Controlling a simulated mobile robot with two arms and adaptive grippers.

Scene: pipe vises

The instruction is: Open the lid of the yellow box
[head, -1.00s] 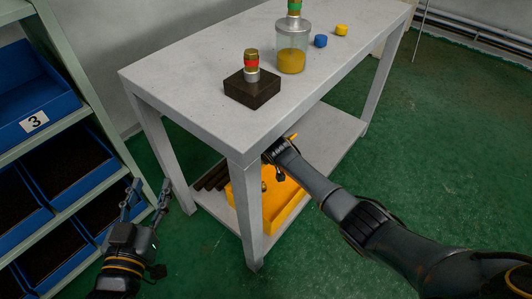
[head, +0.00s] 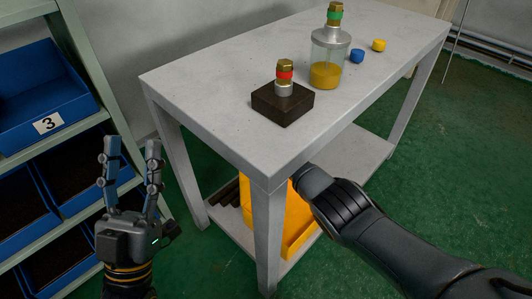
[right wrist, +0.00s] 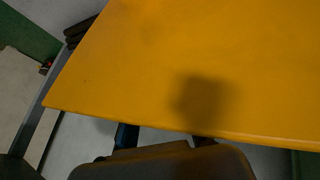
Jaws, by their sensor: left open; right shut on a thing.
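The yellow box (head: 298,228) stands on the lower shelf of the grey table, partly hidden by a table leg and my right arm. A broad yellow panel, apparently its lid (right wrist: 190,60), fills most of the right wrist view. My right gripper (right wrist: 165,138) is at the panel's near edge and shut on it, its fingers mostly hidden. In the head view that gripper is hidden behind my arm and the table top. How far the lid is tilted I cannot tell. My left gripper (head: 130,148) is open, empty and pointing up, left of the table.
The table top (head: 215,100) carries a dark block (head: 282,104) with a fitting, a jar (head: 328,62), a blue cap (head: 357,56) and a yellow cap (head: 379,45). Dark rods (head: 226,195) lie beside the box. Blue bins (head: 40,100) fill the left rack. The floor right of the table is clear.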

